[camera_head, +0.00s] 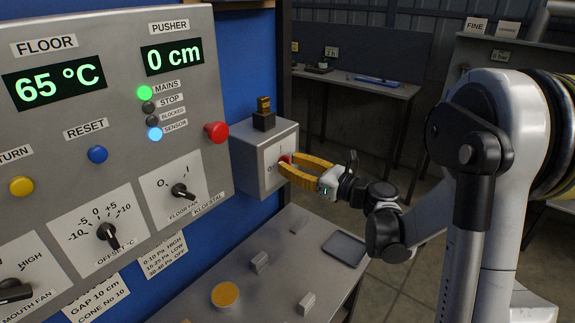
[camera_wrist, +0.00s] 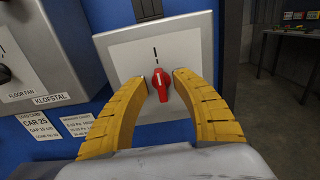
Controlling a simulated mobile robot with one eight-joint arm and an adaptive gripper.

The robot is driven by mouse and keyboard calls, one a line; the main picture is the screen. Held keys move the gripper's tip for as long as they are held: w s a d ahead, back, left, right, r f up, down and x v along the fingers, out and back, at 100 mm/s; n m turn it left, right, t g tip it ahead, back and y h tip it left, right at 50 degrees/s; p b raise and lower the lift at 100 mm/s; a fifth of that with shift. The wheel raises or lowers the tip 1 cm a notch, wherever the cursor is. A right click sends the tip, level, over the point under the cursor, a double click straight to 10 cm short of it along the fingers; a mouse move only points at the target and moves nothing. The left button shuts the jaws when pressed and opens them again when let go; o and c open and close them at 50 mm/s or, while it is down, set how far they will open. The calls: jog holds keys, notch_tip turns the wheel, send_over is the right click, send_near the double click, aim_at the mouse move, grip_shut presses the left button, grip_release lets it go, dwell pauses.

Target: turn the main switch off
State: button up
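The main switch is a red rotary handle (camera_wrist: 161,84) on a grey box (camera_head: 242,170) with a white plate, at the right end of the control panel. The handle points upright at the "I" mark in the wrist view. In the head view the handle (camera_head: 286,158) is partly hidden by my yellow fingers. My gripper (camera_head: 287,168) is open, with its fingertips close to the plate. In the wrist view its two fingers (camera_wrist: 166,74) stand on either side of the handle, with small gaps. The green MAINS lamp (camera_head: 144,93) is lit.
The control panel (camera_head: 120,160) with knobs and a red button (camera_head: 216,132) stands left of the box. A small block-like part (camera_head: 264,112) sits on top of the box. Below is a bench (camera_head: 262,302) with small blocks and a dark tablet-like plate (camera_head: 344,248).

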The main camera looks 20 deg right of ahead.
jog(key=shift+w+a, duration=0.4)
jog(key=shift+w, duration=0.15)
grip_shut()
